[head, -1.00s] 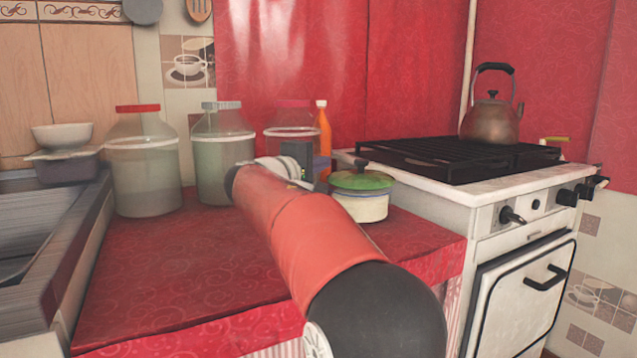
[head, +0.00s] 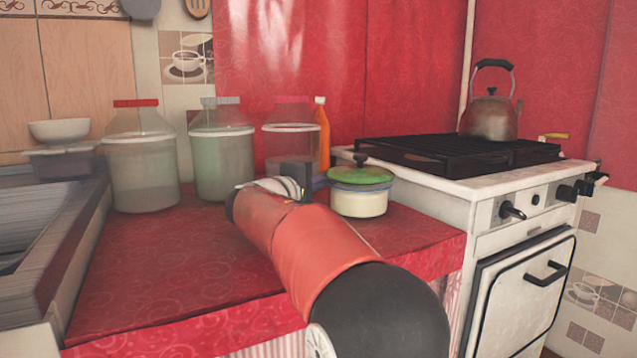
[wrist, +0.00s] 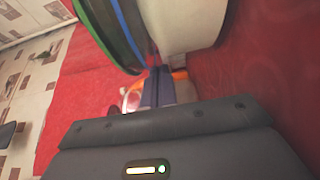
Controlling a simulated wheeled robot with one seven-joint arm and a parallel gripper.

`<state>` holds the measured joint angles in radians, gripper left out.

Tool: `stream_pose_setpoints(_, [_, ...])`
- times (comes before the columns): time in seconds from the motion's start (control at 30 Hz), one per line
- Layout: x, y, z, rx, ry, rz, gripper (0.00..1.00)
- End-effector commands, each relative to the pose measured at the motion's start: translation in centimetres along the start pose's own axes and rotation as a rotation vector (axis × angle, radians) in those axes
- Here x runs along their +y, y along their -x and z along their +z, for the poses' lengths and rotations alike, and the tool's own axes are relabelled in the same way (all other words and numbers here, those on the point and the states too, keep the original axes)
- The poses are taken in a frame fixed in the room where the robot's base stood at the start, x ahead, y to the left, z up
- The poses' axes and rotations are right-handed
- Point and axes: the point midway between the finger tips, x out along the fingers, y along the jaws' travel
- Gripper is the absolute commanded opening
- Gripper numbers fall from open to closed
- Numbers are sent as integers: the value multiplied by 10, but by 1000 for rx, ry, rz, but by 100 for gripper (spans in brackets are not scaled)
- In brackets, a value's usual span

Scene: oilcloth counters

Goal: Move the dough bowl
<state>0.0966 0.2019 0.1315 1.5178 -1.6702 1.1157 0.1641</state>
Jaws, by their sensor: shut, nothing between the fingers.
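A cream pot with a blue band and a green lid (head: 360,190) stands on the red counter beside the stove. It fills the top of the wrist view (wrist: 182,28). A white bowl (head: 59,131) sits on other dishes by the sink at the far left; I cannot tell which vessel is the dough bowl. My gripper (head: 319,183) is low over the counter, just left of the pot and partly hidden by my arm. Its fingers (wrist: 158,86) are shut and empty, close beside the pot; I cannot tell whether they touch it.
Large lidded jars (head: 140,165) line the back of the red counter (head: 180,270). An orange bottle (head: 322,135) stands behind my gripper. The stove (head: 470,190) with a kettle (head: 490,118) is at right. The counter's front left is clear.

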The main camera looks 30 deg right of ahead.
Motion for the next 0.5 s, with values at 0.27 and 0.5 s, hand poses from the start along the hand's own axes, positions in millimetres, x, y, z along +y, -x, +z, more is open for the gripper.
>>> stream_pose_setpoints(0.27, [-3,10,29,-1,-1,0,0])
stream_pose_setpoints(0.5, [-1,10,29,-1,0,0,0])
